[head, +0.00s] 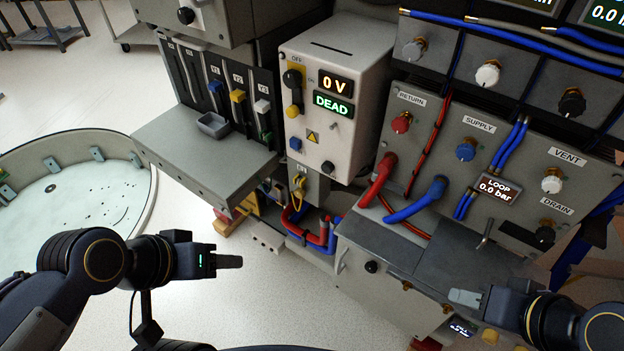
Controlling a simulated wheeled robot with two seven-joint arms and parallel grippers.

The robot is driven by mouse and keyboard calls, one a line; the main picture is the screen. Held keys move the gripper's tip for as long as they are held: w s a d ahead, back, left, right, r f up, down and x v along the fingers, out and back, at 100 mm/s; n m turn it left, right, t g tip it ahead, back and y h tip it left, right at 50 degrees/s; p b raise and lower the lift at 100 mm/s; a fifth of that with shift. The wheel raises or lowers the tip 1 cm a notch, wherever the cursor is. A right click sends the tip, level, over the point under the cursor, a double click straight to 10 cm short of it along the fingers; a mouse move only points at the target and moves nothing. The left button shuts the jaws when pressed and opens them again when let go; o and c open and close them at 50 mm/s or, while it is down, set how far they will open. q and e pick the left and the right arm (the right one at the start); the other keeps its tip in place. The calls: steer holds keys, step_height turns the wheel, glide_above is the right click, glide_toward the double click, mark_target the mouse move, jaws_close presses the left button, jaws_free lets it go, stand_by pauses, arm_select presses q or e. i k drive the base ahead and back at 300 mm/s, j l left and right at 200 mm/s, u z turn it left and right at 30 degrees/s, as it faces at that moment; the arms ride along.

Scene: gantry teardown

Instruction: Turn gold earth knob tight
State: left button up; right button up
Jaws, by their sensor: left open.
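A small gold knob (299,182) with a yellow cable sits on a grey plate under the white cabinet (350,60), below a small label too small to read. It looks like the earth knob, and how tight it is cannot be seen. My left gripper (230,262) is open and empty, seen side-on, below and left of the knob and well apart from it. My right gripper (465,297) is at the lower right, in front of the grey bench, far from the knob. Its finger gap does not show clearly.
The cabinet displays 0 V and DEAD. Red and blue hoses (420,203) run right of the knob. A grey shelf (190,150) juts out to its left. A round white tub (80,185) stands at far left.

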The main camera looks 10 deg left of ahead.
mark_target(300, 193)
steer(key=i+j+u, duration=0.25)
steer(key=j+u, duration=0.25)
steer(key=i+j+u, duration=0.15)
steer(key=i+u, duration=0.15)
steer(key=u, duration=0.15)
